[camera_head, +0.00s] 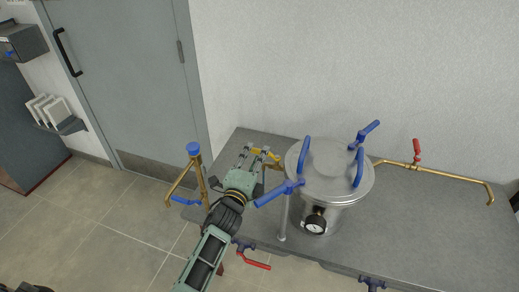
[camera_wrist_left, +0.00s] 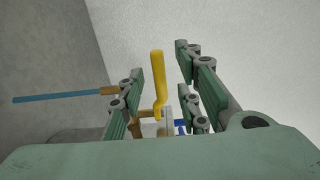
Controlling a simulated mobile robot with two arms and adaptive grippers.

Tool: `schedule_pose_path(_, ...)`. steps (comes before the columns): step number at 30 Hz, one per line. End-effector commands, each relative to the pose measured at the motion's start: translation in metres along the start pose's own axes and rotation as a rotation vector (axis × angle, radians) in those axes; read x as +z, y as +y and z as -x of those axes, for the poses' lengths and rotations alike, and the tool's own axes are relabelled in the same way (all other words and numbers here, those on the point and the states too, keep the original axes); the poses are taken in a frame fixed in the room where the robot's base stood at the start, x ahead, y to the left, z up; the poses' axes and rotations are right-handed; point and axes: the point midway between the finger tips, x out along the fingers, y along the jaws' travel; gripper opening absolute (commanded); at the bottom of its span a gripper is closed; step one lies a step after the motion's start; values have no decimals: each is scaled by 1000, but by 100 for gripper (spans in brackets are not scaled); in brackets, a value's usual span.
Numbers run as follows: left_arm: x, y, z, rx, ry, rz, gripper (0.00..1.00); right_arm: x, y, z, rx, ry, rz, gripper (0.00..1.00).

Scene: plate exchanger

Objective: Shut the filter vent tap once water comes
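A tap with a yellow lever (camera_head: 268,153) is behind my left gripper (camera_head: 257,150), just left of the steel filter vessel (camera_head: 330,188). In the left wrist view the yellow lever (camera_wrist_left: 157,82) stands upright between the two open fingers of my left gripper (camera_wrist_left: 158,70), with gaps on both sides. I see no finger touching it. Part of the tap body is hidden by the gripper in the head view. No water stream shows in either view. My right gripper is not in view.
The vessel has several blue clamp handles (camera_head: 304,154) and a pressure gauge (camera_head: 314,224). A brass pipe with a blue cap (camera_head: 193,148) stands at the table's left end. A red-handled tap (camera_head: 417,150) sits on brass piping. The grey table (camera_head: 425,235) is clear at right.

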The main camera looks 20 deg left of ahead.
Motion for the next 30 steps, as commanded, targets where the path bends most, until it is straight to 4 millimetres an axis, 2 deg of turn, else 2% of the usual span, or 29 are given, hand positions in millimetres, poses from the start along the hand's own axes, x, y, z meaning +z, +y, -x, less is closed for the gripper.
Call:
schedule_pose_path(1,0,-2,-8,-1,0,2,31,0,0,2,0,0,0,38)
schedule_pose_path(6,0,0,-23,0,-1,2,31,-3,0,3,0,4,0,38)
schedule_pose_path(17,0,0,-28,0,0,2,31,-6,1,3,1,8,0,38)
schedule_pose_path(28,0,1,-28,1,0,2,1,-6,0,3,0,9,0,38)
schedule_pose_path(30,0,1,-28,1,0,2,0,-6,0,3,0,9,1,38)
